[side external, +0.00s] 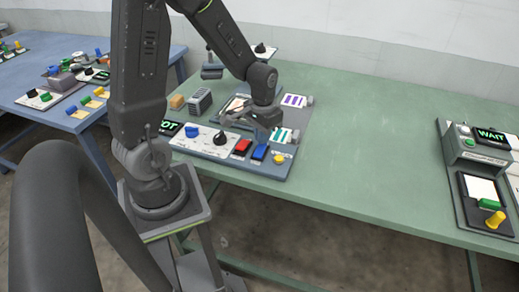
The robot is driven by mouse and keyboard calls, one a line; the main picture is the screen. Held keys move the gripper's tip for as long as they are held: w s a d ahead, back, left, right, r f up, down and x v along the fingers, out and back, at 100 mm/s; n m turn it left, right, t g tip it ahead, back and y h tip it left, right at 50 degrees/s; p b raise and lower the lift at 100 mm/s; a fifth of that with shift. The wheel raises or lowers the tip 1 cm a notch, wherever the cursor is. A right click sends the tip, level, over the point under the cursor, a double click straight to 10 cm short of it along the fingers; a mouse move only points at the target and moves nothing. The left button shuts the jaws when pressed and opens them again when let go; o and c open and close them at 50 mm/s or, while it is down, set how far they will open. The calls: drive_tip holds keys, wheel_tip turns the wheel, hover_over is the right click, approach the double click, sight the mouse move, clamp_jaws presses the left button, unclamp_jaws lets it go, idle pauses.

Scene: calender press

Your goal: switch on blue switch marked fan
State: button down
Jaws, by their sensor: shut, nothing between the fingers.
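A smaller blue control (191,131) is at the panel's left end. The labels are too small to read, so I cannot tell which one is marked fan, or whether the switch is on. My gripper (230,119) is shut and empty, above the panel near the black knob (219,139), up and left of the blue rocker. It appears apart from the controls.
A lit display (168,128) stands at the console's left end. Cards with purple (294,100) and teal stripes lie behind. A grey ribbed block (199,101) stands at the back left. Another console with a WAIT display (490,137) is at far right. The green table (370,140) between is clear.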

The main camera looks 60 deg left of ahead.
drive_tip(key=shift+f, duration=0.75)
idle(0.3)
drive_tip(key=shift+r, duration=3.55)
drive_tip(key=shift+d+r, duration=0.25)
drive_tip(key=shift+r, duration=0.1)
drive_tip(key=s+d+r+m+t, duration=0.3)
drive_tip(key=s+d+r+t, duration=0.2)
drive_tip(key=s+d+r, duration=0.4)
drive_tip(key=d+r, duration=0.3)
drive_tip(key=shift+r+t, duration=0.3)
drive_tip(key=shift+r, duration=0.05)
